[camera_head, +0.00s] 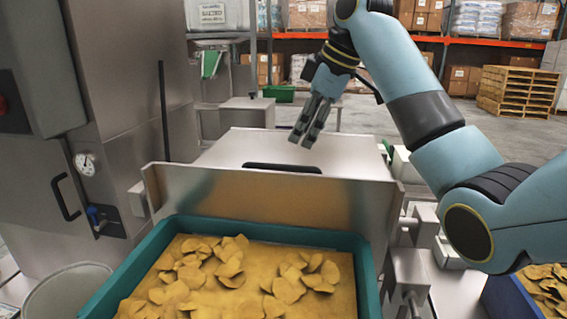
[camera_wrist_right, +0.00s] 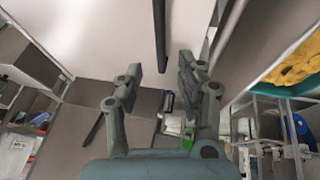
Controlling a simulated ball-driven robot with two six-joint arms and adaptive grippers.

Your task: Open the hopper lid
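The hopper lid (camera_head: 230,155) is a flat pale metal panel behind the upright metal plate, and it looks closed. Its black bar handle (camera_head: 283,168) lies along the lid's near edge. My right gripper (camera_head: 305,133) is above the lid, up and slightly right of the handle, fingers pointing down. In the right wrist view the gripper (camera_wrist_right: 160,68) has its two fingers apart with nothing between them. The dark handle (camera_wrist_right: 160,42) shows ahead of the gap, apart from the fingers. The lid (camera_wrist_right: 90,35) fills the upper left there. My left gripper is not in view.
A teal tray (camera_head: 95,302) of yellow chips stands in front of the metal plate (camera_head: 270,200). A steel cabinet (camera_head: 125,80) with a gauge is at left. A blue bin (camera_head: 500,300) of chips is at lower right. Open floor and pallets (camera_head: 518,92) lie behind.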

